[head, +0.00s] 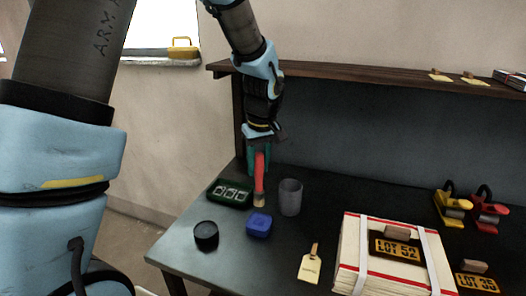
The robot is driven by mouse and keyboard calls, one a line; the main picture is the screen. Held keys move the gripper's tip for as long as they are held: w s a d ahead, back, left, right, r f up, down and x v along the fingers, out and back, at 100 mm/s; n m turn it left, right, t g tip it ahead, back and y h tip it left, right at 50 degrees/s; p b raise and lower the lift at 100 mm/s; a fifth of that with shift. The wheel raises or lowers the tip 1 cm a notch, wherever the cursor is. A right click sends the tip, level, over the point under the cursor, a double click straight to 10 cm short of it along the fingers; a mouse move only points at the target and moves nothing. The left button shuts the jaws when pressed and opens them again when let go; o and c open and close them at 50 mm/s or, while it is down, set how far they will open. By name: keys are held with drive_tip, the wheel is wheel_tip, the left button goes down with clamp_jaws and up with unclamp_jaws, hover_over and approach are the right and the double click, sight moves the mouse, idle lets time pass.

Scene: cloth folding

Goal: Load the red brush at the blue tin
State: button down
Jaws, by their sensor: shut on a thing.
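The red brush (259,172) is upright with its bristles (259,199) down. My gripper (259,158) is shut on the upper part of its handle. The blue tin (259,225) is on the dark table just below the bristles in the picture. Whether the bristles touch the tin or hang above and behind it, I cannot tell. The tin's top looks blue all over.
A grey cup (290,197) stands right of the brush, a green tray (229,194) left, and a black tin (206,235) at front left. A tagged brush (310,265) and a strapped white bundle (356,255) lie to the right. A shelf (350,78) runs above the table.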

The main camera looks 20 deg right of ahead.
sight(258, 186)
drive_tip(key=shift+f+b, duration=2.05)
drive_tip(key=shift+f, duration=0.95)
drive_tip(key=shift+f+b, duration=0.5)
drive_tip(key=shift+f, duration=0.05)
drive_tip(key=shift+r, duration=0.1)
drive_tip(key=shift+r+p, duration=2.55)
drive_tip(key=shift+r, duration=0.95)
drive_tip(key=shift+f, duration=0.1)
